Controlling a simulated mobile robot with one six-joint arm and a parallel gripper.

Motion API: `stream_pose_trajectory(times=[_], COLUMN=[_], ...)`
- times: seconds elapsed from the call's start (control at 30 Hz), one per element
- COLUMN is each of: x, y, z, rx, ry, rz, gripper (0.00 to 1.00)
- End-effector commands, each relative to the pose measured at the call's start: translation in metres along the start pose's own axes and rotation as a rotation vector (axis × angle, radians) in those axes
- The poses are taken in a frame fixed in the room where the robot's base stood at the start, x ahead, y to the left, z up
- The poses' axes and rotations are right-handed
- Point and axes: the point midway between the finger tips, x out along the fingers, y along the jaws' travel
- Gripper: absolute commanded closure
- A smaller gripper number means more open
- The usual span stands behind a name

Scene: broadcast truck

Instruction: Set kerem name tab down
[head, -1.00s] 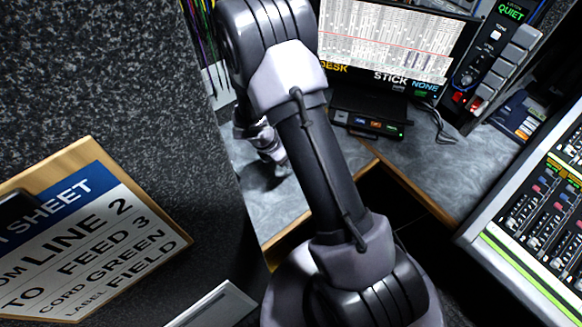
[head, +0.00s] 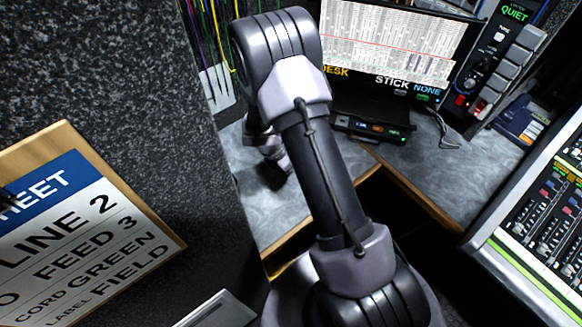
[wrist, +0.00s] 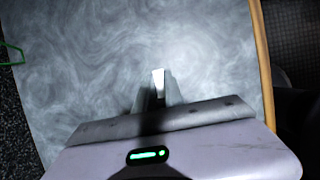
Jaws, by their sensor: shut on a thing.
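In the wrist view my gripper (wrist: 157,95) is shut on a small white piece, which I take to be the kerem name tab (wrist: 158,82). Any lettering on it is not readable. The tab points out between the fingertips over the grey marbled desk top (wrist: 100,60). I cannot tell whether it touches the surface. In the head view my gripper (head: 273,177) is low over the left part of the desk, and the tab cannot be made out there.
A green cord-like outline (wrist: 12,54) shows at the wrist view's left edge. The desk's wooden edge (wrist: 263,60) is on the right. A monitor (head: 395,45), a small black box (head: 368,128) and a fader console (head: 545,215) stand right. A cue sheet (head: 80,240) is at left.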

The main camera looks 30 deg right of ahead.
Motion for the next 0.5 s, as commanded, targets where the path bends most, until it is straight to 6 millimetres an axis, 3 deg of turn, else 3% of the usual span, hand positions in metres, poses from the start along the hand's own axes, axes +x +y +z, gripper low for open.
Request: stream_pose_trajectory(times=[0.17, 0.4, 0.5], x=[-0.005, -0.036, -0.037], y=[0.000, 0.000, -0.015], z=[0.002, 0.015, 0.008], rx=[0.000, 0.001, -0.002], ry=[0.000, 0.000, 0.000], rz=[0.000, 0.001, -0.001], gripper=[1.00, 1.00, 1.00])
